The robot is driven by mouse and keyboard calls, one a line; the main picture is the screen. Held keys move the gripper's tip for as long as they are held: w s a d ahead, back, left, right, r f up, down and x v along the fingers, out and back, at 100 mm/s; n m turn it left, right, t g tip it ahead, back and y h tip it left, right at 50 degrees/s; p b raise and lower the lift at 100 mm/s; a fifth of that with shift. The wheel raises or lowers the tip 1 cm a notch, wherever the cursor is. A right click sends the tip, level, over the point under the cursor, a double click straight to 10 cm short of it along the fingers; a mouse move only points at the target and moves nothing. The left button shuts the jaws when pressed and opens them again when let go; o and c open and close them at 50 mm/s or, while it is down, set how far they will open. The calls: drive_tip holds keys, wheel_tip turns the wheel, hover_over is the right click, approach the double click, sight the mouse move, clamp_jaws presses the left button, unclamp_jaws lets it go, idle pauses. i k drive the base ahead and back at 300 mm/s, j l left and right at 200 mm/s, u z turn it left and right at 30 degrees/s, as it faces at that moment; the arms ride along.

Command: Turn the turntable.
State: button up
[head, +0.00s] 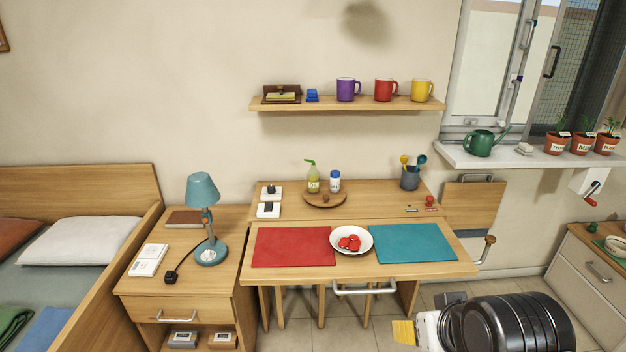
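The turntable (325,202) is a low round wooden disc near the back of the wooden table. The front rim of the disc is clear. Black rounded parts of my arm fill the bottom right corner, well away from the turntable. A white part and a small yellow piece show at their left end; I cannot make out my gripper's fingers there or whether they hold anything.
Left of the turntable are two small black-and-white items (269,200); right is a grey utensil cup (410,179). In front lie a red mat (292,246), a white bowl (351,240) with red items and a teal mat (412,244). A shelf (350,104) with mugs hangs above.

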sight(324, 191)
drive_tip(key=i+j, duration=0.25)
drive_tip(key=i, duration=0.25)
drive_tip(key=i+j, duration=0.25)
drive_tip(key=i, duration=0.3)
